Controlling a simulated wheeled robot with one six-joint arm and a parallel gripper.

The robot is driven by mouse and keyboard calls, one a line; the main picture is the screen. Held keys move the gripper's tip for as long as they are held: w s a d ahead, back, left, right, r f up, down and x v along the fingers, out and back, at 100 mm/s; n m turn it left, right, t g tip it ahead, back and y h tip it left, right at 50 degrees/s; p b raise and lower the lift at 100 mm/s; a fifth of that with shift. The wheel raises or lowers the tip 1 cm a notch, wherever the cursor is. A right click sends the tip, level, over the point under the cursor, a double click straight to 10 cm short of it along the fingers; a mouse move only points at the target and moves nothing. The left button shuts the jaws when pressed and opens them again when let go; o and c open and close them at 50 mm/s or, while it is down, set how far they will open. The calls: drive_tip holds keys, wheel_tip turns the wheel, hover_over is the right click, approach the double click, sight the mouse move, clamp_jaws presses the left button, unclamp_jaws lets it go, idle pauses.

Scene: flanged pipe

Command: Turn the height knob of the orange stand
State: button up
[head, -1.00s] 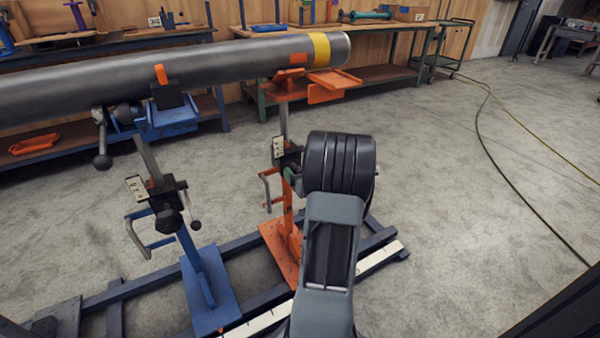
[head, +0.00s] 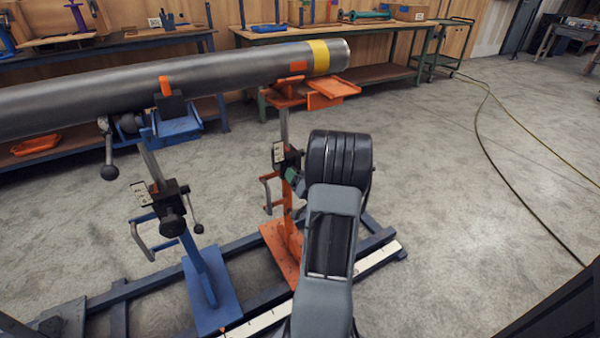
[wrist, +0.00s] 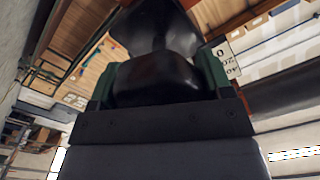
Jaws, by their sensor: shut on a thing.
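The orange stand (head: 287,225) stands on the dark floor frame, with its orange cradle (head: 280,93) under the yellow-banded end of the pipe (head: 180,81). In the wrist view my gripper (wrist: 155,85) is shut on the black height knob (wrist: 152,82), with a green-sided finger on each side of it. In the head view my arm hides the knob and most of my gripper; only a green bit of it shows beside the stand's black clamp block. The stand's white scale plate (head: 278,152) also shows in the wrist view (wrist: 228,58).
A blue stand (head: 205,270) with its own black knob (head: 172,225) and crank handle is left of the orange one. The blue cradle (head: 172,125) also bears the pipe. Workbenches line the wall. Open floor (head: 470,230) lies to the right.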

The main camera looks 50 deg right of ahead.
drive_tip(key=shift+m+p, duration=1.2)
drive_tip(key=shift+m, duration=1)
drive_tip(key=o, duration=0.9)
drive_tip(key=p+v, duration=0.2)
drive_tip(key=v, duration=1.2)
drive_tip(key=shift+d+p, duration=0.1)
drive_tip(key=shift+p, duration=0.25)
